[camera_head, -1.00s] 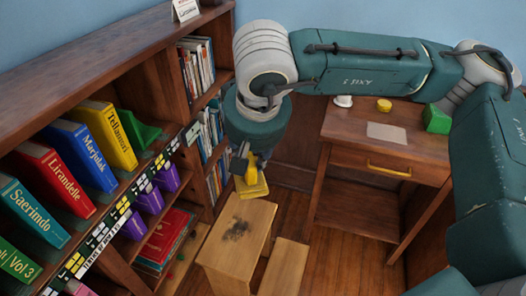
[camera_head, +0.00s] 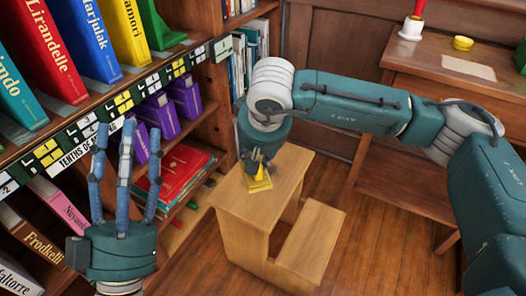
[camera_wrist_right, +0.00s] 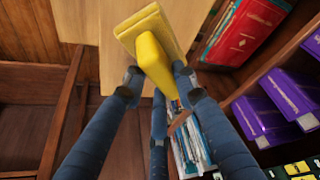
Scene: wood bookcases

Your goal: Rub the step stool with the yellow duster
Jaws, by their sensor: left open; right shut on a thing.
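The wooden step stool (camera_head: 285,185) stands on the floor in the middle of the head view, its lower step (camera_head: 312,240) at the right. My right gripper (camera_head: 258,165) points down over the upper step, shut on the yellow duster (camera_head: 258,184). The duster's pad appears to rest on that step. In the right wrist view my right fingers (camera_wrist_right: 158,85) close around the duster's handle (camera_wrist_right: 153,62). No dark smudge shows on the visible part of the step; the area beneath the duster is hidden. My left gripper (camera_head: 125,140) is open and empty at the lower left.
A bookcase (camera_head: 215,85) with books and purple binders (camera_head: 158,115) stands close at the left, behind my left fingers. A wooden desk (camera_head: 440,85) with a yellow round box (camera_head: 462,43) stands at the back right. Bare floor (camera_head: 340,260) lies right of the stool.

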